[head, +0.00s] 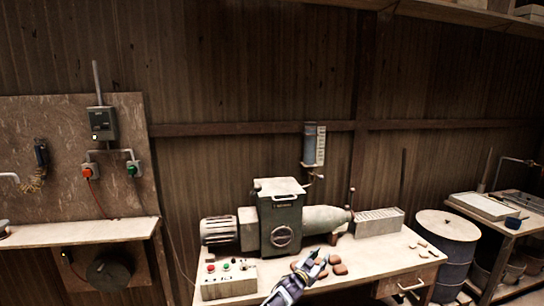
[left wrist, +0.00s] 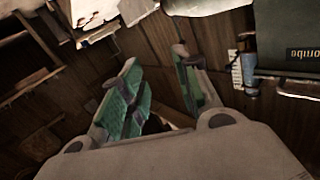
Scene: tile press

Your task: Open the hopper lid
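The hopper (head: 281,228) is a dark green box in the middle of the tile press on the workbench. Its pale lid (head: 278,187) lies flat across the top and looks closed. My left gripper (head: 318,259) is in front of the press, below and right of the lid, apart from it. In the left wrist view its two green-padded fingers (left wrist: 165,90) stand apart with nothing between them. Part of the green hopper (left wrist: 300,35) with inverted lettering shows at the upper right there. My right gripper is not in view.
A control box (head: 228,279) with buttons stands at the bench's front left. Brown lumps (head: 338,269) lie near my left gripper. A grey slotted block (head: 379,222) sits right of the press, and a drum (head: 449,250) stands beyond. A blue cylinder (head: 314,145) hangs above.

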